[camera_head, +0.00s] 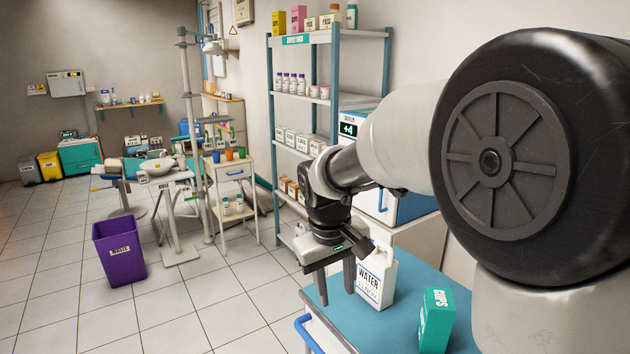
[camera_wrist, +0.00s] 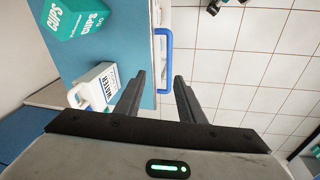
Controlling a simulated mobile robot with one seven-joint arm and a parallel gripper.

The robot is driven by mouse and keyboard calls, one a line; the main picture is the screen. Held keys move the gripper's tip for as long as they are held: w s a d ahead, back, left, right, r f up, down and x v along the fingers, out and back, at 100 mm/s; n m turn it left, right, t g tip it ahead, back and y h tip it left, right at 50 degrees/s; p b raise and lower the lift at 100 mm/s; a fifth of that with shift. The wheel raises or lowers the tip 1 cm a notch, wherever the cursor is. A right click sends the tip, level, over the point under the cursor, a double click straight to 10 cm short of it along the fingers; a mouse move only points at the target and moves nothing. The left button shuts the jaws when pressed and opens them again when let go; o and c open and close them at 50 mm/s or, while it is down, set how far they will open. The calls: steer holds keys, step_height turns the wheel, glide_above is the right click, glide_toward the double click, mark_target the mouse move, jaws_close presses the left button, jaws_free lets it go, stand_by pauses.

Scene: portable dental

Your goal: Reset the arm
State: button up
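My gripper (camera_head: 335,284) hangs from my arm, pointing down, over the left edge of the blue-topped cart (camera_head: 403,306). In the wrist view its two dark fingers (camera_wrist: 159,98) stand apart with nothing between them. Behind the fingers in the head view stands a white water jug (camera_head: 376,280), partly covered by the gripper. The jug also shows in the wrist view (camera_wrist: 97,84), left of the fingers and apart from them. A teal cups box (camera_head: 436,318) stands on the cart to the right of the jug.
A blue handle (camera_head: 308,333) sticks out from the cart's side. A shelf rack (camera_head: 332,90) with bottles and boxes stands behind. A purple bin (camera_head: 118,250) is on the floor at left. A small white trolley (camera_head: 233,172) with cups stands farther back. Tiled floor between is open.

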steer(key=s+d+r+m+t+y, duration=0.1)
steer(key=s+d+r+m+t, duration=0.25)
steer(key=s, duration=0.75)
steer(key=s+d+r+m, duration=0.2)
steer(key=s+d+r, duration=0.2)
steer(key=s+d, duration=0.45)
step_height(320, 180, up, 17)
steer(key=s+a+p, duration=0.1)
steer(key=a+p, duration=0.1)
steer(key=p, duration=1.5)
steer(key=shift+s+r, duration=0.15)
steer(key=shift+s, duration=0.15)
steer(key=shift+d+n, duration=0.1)
steer(key=shift+n, duration=0.15)
